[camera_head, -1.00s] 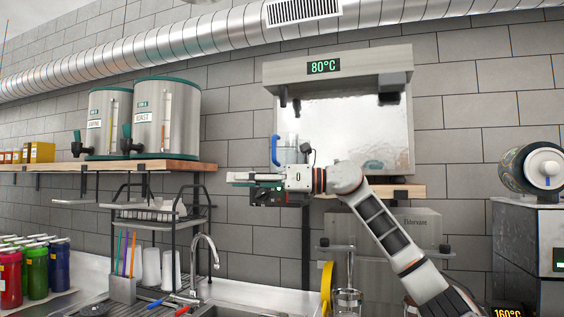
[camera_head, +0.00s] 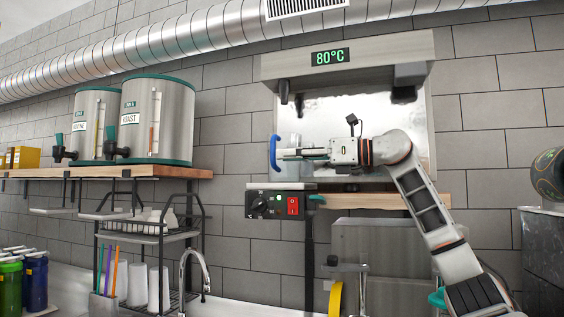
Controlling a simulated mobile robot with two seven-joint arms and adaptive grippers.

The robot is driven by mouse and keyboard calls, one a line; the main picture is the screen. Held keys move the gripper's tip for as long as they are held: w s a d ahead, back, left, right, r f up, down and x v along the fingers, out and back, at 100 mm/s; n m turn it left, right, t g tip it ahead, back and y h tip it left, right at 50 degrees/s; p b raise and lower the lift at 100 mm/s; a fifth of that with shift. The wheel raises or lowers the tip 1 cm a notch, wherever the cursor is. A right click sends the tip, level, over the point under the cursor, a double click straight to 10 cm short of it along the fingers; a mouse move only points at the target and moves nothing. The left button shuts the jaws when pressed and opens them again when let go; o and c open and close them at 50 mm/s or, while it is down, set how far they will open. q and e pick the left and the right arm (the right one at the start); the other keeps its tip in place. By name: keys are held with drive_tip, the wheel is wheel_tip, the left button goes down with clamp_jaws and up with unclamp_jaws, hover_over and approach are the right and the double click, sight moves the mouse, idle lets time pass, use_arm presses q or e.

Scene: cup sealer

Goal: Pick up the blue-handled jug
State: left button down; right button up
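The blue-handled jug stands in the recess of the steel machine marked 80°C. Its blue handle (camera_head: 274,152) shows at the left, and part of its clear body (camera_head: 290,141) shows above my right gripper. My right gripper (camera_head: 288,154) comes in from the right and points left, with its fingers across the front of the jug and their tips close to the handle. The fingers are seen nearly edge-on, so I cannot tell their opening or whether they touch the jug. My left gripper is not in view.
The steel machine (camera_head: 346,70) overhangs the jug. A control box with a red switch (camera_head: 272,205) sits just below it. Two dispensers (camera_head: 157,120) stand on the wooden shelf (camera_head: 110,172) at left, above a black dish rack (camera_head: 150,238).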

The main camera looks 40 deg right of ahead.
sight(274, 160)
drive_tip(key=x, duration=0.5)
drive_tip(key=shift+f, duration=0.25)
drive_tip(key=shift+d, duration=0.1)
drive_tip(key=c, duration=0.3)
clamp_jaws()
drive_tip(key=shift+r, duration=0.15)
